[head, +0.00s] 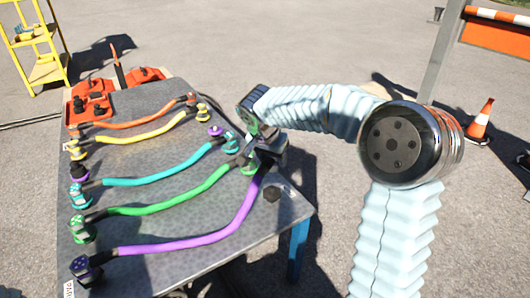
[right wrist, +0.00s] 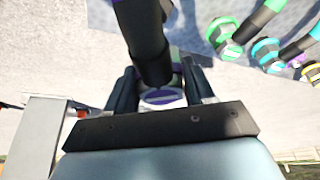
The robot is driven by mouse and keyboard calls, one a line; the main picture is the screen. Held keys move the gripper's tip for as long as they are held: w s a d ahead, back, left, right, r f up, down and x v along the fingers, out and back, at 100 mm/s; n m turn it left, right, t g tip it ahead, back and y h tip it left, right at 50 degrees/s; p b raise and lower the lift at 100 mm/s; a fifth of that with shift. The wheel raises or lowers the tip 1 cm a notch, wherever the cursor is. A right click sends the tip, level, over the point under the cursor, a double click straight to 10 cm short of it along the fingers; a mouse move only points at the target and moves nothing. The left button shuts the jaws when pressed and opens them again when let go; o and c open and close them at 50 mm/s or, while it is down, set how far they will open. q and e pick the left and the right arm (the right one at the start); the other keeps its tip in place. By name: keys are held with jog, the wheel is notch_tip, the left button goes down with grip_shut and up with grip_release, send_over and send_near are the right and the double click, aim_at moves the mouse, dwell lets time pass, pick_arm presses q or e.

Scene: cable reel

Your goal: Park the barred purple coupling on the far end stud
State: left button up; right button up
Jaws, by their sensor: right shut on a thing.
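The purple cable (head: 190,243) lies across the grey table, its left end on a dotted purple coupling (head: 86,270) at the near left. Its right end rises to my right gripper (head: 264,157), at the table's right edge. In the right wrist view my right gripper (right wrist: 160,88) is shut on the barred purple coupling (right wrist: 162,97), with a purple bar on a pale face. A bare dark stud (head: 271,194) stands near the table's right corner, below the gripper. I cannot tell which stud is the far end one. My left gripper is not in view.
Green (head: 170,205), cyan (head: 160,172), yellow (head: 142,134) and orange (head: 135,119) cables lie on the table (head: 205,260), with couplings at both ends. The green cable's right coupling is close beside my right gripper. A purple piece (head: 215,130) stands behind the cyan end.

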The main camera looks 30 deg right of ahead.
aim_at(273, 187)
notch_tip(273, 187, down, 8)
jog(key=b, duration=0.5)
jog(key=shift+f+b, duration=0.3)
jog(key=shift+b, duration=0.2)
jog(key=shift+a, duration=0.1)
jog(key=shift+b, duration=0.5)
jog(key=shift+f+b, duration=0.4)
jog(key=o, duration=1.2)
jog(key=shift+o, duration=0.2)
jog(key=shift+s, duration=0.1)
